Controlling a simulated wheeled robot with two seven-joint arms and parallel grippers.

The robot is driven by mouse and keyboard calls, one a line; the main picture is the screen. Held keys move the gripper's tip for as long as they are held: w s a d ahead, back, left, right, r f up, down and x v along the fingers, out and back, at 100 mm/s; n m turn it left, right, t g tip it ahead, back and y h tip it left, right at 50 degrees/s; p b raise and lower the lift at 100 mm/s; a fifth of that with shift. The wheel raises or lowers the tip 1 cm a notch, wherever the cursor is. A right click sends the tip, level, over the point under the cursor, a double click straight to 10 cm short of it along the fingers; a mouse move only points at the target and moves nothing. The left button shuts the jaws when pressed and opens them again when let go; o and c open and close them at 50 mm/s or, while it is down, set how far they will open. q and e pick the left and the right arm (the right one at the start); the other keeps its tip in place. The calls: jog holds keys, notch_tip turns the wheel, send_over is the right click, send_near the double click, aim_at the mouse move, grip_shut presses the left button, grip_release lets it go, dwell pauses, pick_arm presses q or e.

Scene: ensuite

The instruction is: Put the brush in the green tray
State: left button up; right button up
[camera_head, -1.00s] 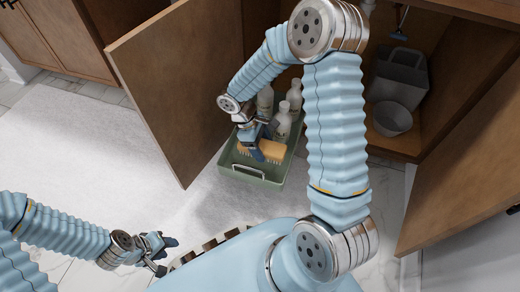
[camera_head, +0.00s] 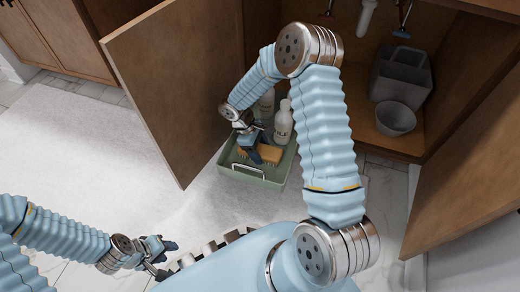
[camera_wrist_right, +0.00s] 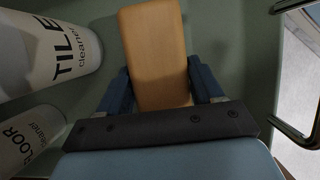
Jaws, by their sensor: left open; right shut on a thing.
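The brush (camera_head: 270,154) has a tan wooden block and pale bristles. It is in the green tray (camera_head: 255,180), in the front part, partly covered by my right gripper. In the right wrist view the brush (camera_wrist_right: 155,50) lies between the two blue fingers of my right gripper (camera_wrist_right: 160,90), which is shut on it, with the tray's green floor around it. From the head view I cannot tell whether the brush touches the floor. My right gripper (camera_head: 253,151) points down into the tray. My left gripper (camera_head: 163,257) is open and empty, low at the left, well away from the tray.
White bottles, including a tile cleaner (camera_wrist_right: 50,50) and a floor cleaner (camera_wrist_right: 25,135), stand in the tray beside the brush. An open cabinet door (camera_head: 175,90) is close on the left. A grey caddy (camera_head: 402,75) and bowl (camera_head: 395,118) are inside the cabinet.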

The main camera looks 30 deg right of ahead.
jog(key=o, duration=1.1)
jog(key=shift+w+a+r+p, duration=0.1)
jog(key=shift+r+p, duration=0.2)
jog(key=shift+r, duration=0.2)
jog(key=p+v, duration=0.2)
jog(key=v, duration=0.9)
